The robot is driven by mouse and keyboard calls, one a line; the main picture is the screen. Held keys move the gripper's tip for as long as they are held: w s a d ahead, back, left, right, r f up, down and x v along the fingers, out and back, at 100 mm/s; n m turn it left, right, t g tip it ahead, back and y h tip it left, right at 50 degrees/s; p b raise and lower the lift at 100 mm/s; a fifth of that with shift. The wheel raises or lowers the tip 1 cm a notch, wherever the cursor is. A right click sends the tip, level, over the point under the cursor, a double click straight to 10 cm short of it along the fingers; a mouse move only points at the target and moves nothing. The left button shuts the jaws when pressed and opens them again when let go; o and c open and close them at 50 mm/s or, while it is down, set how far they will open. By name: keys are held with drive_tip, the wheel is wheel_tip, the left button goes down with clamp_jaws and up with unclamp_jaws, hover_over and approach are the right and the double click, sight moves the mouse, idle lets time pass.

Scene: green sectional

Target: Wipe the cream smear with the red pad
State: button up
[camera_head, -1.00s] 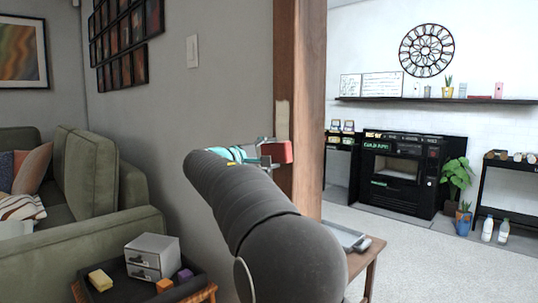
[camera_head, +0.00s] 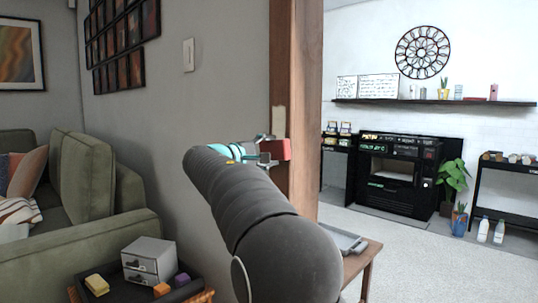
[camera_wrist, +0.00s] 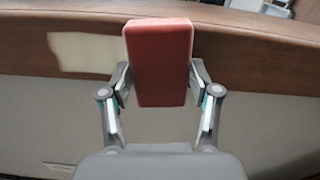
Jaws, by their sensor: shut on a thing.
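The cream smear (camera_head: 278,121) is a pale upright patch on the wooden door post (camera_head: 303,100). It also shows in the wrist view as a pale patch (camera_wrist: 82,52) to the left of the pad. My gripper (camera_head: 262,150) is shut on the red pad (camera_head: 278,150). In the wrist view the pad (camera_wrist: 160,62) sits between the two fingertips, with its broad face toward the camera. In the head view the pad is just below the smear's lower end. I cannot tell whether the pad touches the post.
A dark tray (camera_head: 125,292) with a small grey drawer box (camera_head: 148,260), a yellow sponge (camera_head: 97,284) and small blocks stands at lower left. A green sofa (camera_head: 85,185) is at left. A wooden table (camera_head: 362,262) is right of my arm. Open carpet lies beyond it.

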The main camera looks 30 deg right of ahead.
drive_tip(key=shift+r, duration=6.25)
drive_tip(key=shift+d+f+b, duration=0.1)
drive_tip(key=shift+f+b, duration=5.6)
drive_tip(key=shift+f, duration=1.7)
drive_tip(key=v, duration=0.6)
drive_tip(key=shift+r+b, duration=0.15)
drive_tip(key=shift+b, duration=0.25)
drive_tip(key=shift+v, duration=1.55)
drive_tip(key=shift+d, duration=0.1)
drive_tip(key=shift+p+x, duration=0.9)
drive_tip(key=shift+x, duration=2.45)
